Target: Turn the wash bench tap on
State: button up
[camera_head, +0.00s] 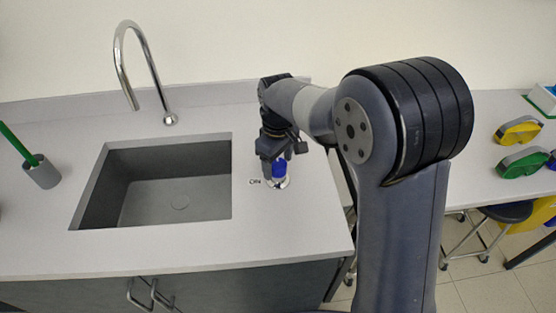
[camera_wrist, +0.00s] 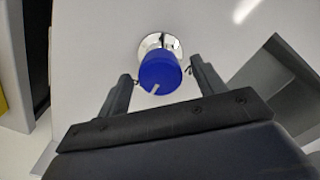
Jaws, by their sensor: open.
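The wash bench tap (camera_head: 138,65) is a tall chrome gooseneck spout at the back of the sink, with no water seen coming from it. A blue knob (camera_head: 279,169) on a round chrome base stands on the counter right of the sink. In the wrist view the blue knob (camera_wrist: 160,72) has a pale pointer line on its front. My gripper (camera_head: 277,160) is above the knob, pointing down. In the wrist view my gripper (camera_wrist: 162,78) is open, one finger on each side of the knob; I cannot tell if either finger touches it.
The sunken grey sink (camera_head: 222,205) is left of the knob. A grey cup (camera_head: 42,172) with a green-handled tool stands at the far left. A stool (camera_head: 508,211) stands below.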

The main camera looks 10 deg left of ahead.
jog(key=shift+c, duration=0.3)
jog(key=c, duration=0.9)
jog(key=shift+c, duration=0.2)
jog(key=n+p, duration=0.1)
jog(key=n, duration=0.3)
jog(key=shift+r+n, duration=0.1)
jog(key=shift+n, duration=2.2)
jog(key=o, duration=1)
